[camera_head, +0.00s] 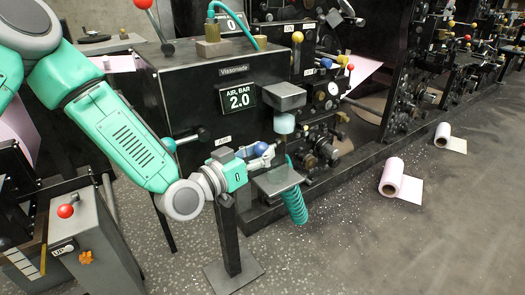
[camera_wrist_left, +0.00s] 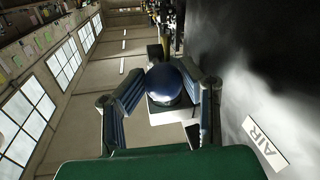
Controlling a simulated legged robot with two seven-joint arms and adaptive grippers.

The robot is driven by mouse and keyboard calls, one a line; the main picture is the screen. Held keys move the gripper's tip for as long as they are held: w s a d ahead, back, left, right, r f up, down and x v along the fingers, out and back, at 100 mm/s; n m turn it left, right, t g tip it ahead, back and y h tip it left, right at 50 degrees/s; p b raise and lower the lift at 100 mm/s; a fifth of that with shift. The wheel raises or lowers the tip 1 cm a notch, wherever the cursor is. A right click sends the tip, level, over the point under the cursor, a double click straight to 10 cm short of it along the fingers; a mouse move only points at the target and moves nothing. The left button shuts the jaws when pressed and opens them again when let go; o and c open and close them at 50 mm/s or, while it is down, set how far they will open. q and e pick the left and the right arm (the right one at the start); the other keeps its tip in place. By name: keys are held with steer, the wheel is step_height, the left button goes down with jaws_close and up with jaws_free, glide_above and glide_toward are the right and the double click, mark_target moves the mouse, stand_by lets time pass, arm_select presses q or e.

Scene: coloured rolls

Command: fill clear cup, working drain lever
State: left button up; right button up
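A pale blue, see-through cup (camera_head: 284,123) sits right under a grey block (camera_head: 283,97) on the front of the black machine in the head view. A lever with a blue ball knob (camera_head: 261,148) is to its lower left. My left gripper (camera_head: 262,158) is at this knob. In the left wrist view the blue knob (camera_wrist_left: 163,85) lies between the two fingertips, which appear to touch it on both sides. The lever's stem is mostly hidden. I cannot make out any liquid level in the cup. My right gripper is in neither view.
A grey tray (camera_head: 277,180) with a teal coil (camera_head: 295,205) below it is under the cup. A black post (camera_head: 228,240) stands below my left gripper. Paper rolls (camera_head: 392,178) lie on the floor at right, with open floor around them. A sign (camera_head: 239,98) reads AIR BAR 2.0.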

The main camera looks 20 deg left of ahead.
arm_select(q)
steer(key=shift+w+a+f, duration=0.1)
steer(key=shift+w+a, duration=0.1)
steer(key=shift+a, duration=0.55)
jaws_close()
steer(key=o, duration=1.1)
jaws_free()
steer(key=shift+d, duration=0.25)
steer(key=shift+c, duration=0.2)
steer(key=shift+d, duration=0.55)
steer(key=shift+s+a, duration=0.2)
steer(key=shift+a, duration=0.05)
steer(key=v, duration=1.1)
steer(key=shift+s, duration=0.2)
